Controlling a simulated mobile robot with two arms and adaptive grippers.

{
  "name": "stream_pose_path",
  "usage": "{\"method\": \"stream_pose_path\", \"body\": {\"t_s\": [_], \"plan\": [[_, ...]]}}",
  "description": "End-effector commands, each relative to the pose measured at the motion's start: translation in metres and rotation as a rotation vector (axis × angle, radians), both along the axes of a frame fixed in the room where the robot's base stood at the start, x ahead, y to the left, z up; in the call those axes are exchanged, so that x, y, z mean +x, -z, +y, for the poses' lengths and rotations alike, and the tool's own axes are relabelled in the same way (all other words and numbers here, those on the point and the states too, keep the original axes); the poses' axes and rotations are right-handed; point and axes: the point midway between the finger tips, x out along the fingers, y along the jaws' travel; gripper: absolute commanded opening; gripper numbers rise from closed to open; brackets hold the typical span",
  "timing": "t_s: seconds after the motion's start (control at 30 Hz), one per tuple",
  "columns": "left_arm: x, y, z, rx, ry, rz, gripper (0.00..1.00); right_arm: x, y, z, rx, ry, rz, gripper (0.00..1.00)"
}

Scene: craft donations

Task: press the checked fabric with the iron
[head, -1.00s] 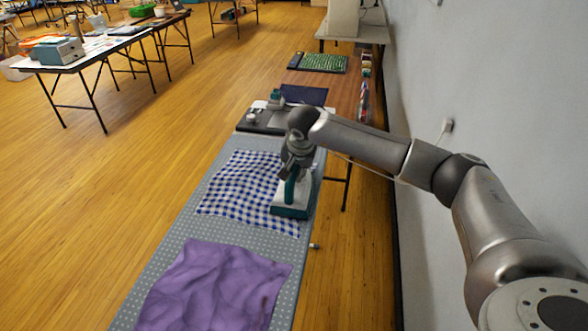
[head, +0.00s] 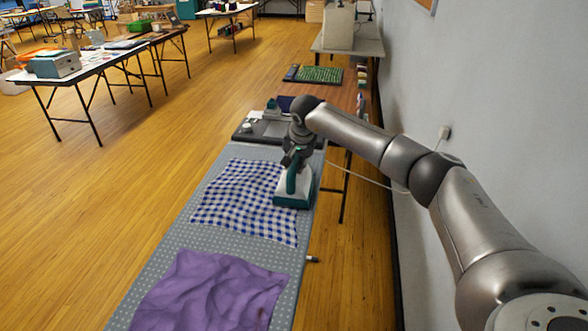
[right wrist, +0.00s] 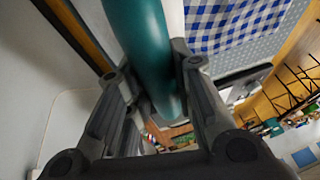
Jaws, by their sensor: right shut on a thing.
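The blue and white checked fabric (head: 240,200) lies on the grey dotted ironing board (head: 190,228), its surface slightly wavy. The teal and white iron (head: 294,192) is at the fabric's right edge, over the board's right side; I cannot tell if its sole touches the cloth. My right gripper (head: 292,165) is shut on the iron's teal handle. In the right wrist view the handle (right wrist: 145,50) runs between the two fingers (right wrist: 155,105), and the checked fabric (right wrist: 230,22) shows at the top. My left gripper is in neither view.
A crumpled purple cloth (head: 210,292) lies on the near part of the board. A dark tray (head: 262,130) is at the board's far end, with a green-patterned mat (head: 318,75) beyond. The wall (head: 480,110) stands close on the right. Open floor lies left.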

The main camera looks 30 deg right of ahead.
Motion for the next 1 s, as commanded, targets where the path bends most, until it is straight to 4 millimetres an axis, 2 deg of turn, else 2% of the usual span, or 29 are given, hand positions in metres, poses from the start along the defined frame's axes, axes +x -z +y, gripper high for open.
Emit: {"method": "stream_pose_path", "body": {"t_s": [0.63,1.0], "plan": [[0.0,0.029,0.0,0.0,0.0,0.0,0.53,0.041,0.003,-0.037,-0.001,0.003,0.002,0.0],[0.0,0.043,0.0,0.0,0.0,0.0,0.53,0.057,0.003,-0.049,-0.001,0.002,0.001,0.0]]}}
